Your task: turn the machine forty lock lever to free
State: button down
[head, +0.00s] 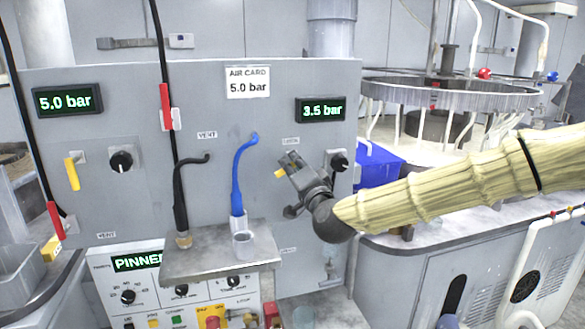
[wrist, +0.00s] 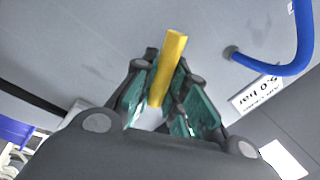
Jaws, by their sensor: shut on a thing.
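A yellow lever (head: 279,174) sticks out from the grey panel (head: 262,115), below the 3.5 bar display (head: 321,109). My gripper (head: 290,164) is at the panel with its fingers around this lever. In the wrist view the yellow lever (wrist: 170,62) lies between the green-padded fingers of my gripper (wrist: 166,86), shut on it. Its pivot and most of its base are hidden by the fingers. A small label above it is too blurred to read surely.
A blue hose (head: 239,180) and a black hose (head: 180,195) rise left of my gripper from a small shelf (head: 215,262). A black knob (head: 338,161) sits close on the right. A round platen machine (head: 440,95) stands at right.

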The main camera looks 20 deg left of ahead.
jog(key=c, duration=1.4)
grip_release()
jog(key=shift+c, duration=0.2)
jog(key=shift+d, duration=0.1)
jog(key=v, duration=1.2)
